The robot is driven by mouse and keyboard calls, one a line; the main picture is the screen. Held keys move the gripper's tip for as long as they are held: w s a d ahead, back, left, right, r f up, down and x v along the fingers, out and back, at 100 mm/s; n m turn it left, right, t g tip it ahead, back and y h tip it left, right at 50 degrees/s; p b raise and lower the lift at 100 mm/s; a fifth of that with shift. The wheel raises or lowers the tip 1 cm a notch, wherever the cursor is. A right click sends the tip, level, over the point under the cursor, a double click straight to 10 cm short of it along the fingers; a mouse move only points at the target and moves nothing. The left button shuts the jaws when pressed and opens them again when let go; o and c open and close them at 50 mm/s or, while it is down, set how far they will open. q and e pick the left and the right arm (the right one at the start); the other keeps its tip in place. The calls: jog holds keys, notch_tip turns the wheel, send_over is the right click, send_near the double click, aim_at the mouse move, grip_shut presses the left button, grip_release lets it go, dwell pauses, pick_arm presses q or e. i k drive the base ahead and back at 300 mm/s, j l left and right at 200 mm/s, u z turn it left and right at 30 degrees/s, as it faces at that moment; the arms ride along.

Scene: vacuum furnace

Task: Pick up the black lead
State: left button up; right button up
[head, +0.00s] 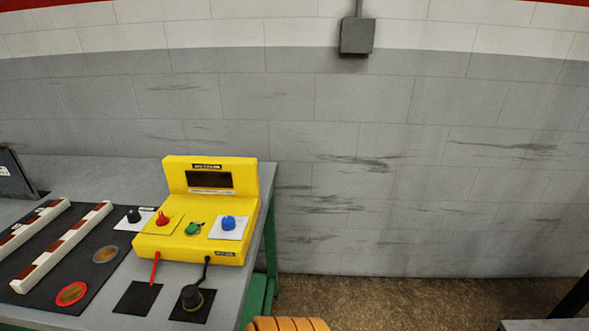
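The black lead (206,268) comes out of the lower front of a yellow meter (202,215) on the grey bench. It curves down to a thick black end piece (191,297) with a brownish ring at its base. This end piece stands on the right one of two black square pads (178,316) near the bench's front right. A red lead (155,267) hangs from the meter to the left black pad (136,298). Neither of my grippers shows in the head view.
A dark mat (68,247) on the left holds two white-and-brown strips (62,247), a red-rimmed disc (71,293) and a grey-rimmed disc (105,254). An orange ribbed object (288,324) is cut off at the bottom edge. Floor (400,300) lies right of the bench.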

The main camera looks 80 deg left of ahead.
aim_at(193, 301)
jog(key=u, duration=0.9)
jog(key=k+j+u, duration=0.1)
jog(key=u, duration=0.35)
jog(key=j+u, duration=0.1)
jog(key=u, duration=0.75)
jog(key=j+u, duration=0.15)
jog(key=u, duration=0.75)
